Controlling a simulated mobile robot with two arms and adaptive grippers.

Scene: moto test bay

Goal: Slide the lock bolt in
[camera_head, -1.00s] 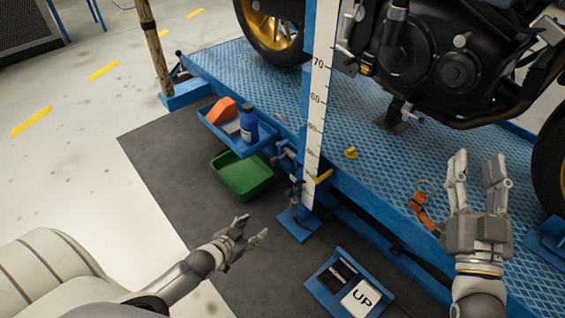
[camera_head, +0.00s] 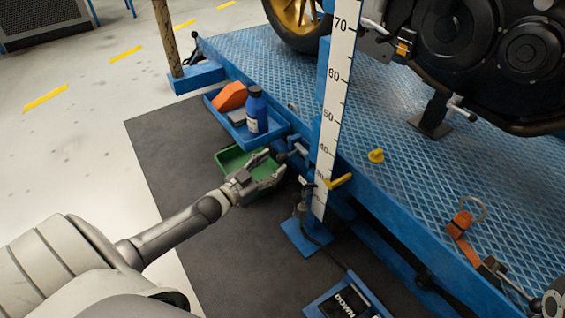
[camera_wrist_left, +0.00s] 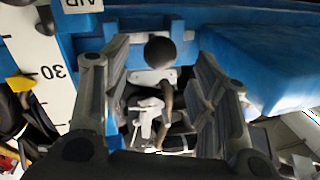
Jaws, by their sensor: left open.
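The lock bolt, seen as a dark round knob (camera_head: 282,157) on a pale bracket, is at the foot of the scale post (camera_head: 334,110), on the lift's near side. The knob (camera_wrist_left: 160,51) also shows in the left wrist view, centred between my fingers. My left gripper (camera_head: 275,167) is open and empty beside the knob. In the left wrist view its two fingers (camera_wrist_left: 161,68) stand on either side of the knob, with visible gaps. The bolt's shaft and the hole are not clear to see. My right gripper is not in view.
A blue tray (camera_head: 236,128) with a blue bottle (camera_head: 256,110) and an orange block (camera_head: 230,96) is just behind my gripper. A green bin (camera_head: 228,160) lies below it. A yellow pointer (camera_head: 340,181) juts from the post. The dark mat (camera_head: 190,170) is largely clear.

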